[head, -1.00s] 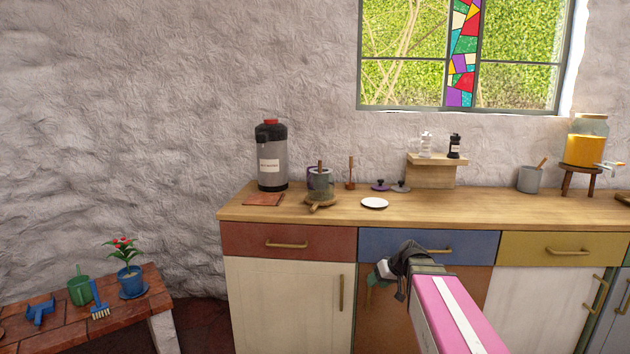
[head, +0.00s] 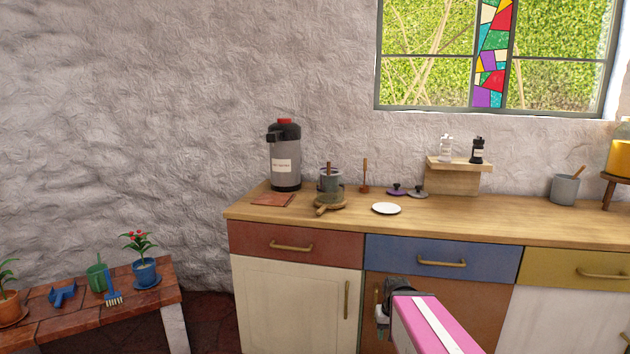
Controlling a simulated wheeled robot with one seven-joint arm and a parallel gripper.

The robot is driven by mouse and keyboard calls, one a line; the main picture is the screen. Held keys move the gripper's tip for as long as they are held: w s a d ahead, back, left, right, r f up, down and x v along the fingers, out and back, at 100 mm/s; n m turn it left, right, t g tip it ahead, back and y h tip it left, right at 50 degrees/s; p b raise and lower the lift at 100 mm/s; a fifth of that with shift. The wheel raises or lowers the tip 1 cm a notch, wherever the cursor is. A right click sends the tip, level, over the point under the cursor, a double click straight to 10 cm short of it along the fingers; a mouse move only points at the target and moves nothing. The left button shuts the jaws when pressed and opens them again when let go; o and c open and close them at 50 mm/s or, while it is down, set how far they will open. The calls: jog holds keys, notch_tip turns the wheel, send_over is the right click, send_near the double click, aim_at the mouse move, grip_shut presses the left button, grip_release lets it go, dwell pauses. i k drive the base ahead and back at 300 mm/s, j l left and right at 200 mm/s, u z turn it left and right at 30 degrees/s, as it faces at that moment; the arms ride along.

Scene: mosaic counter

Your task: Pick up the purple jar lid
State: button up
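The purple jar lid (head: 396,190) is a small dark purple disc with a knob. It lies on the wooden counter, left of a similar grey lid (head: 418,192) and behind a white plate (head: 386,208). My gripper (head: 381,312) is low in front of the cabinet doors, below the counter top and well away from the lid. Its fingers are small and partly hidden by the wrist, so I cannot tell whether they are open.
Left of the lid stand a wooden-handled tool (head: 365,176), a grey pot (head: 330,180) and a tall dispenser (head: 285,158). A wooden shelf (head: 452,179) with two shakers stands right. The counter's front right is clear. A low brick bench (head: 70,322) holds plants.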

aim_at(396, 191)
jog(key=i+l+u, duration=0.25)
jog(key=l+u, duration=0.2)
jog(key=i+l+u, duration=0.25)
jog(key=l, duration=0.15)
jog(key=k+j+z, duration=0.15)
jog(key=k+j, duration=0.1)
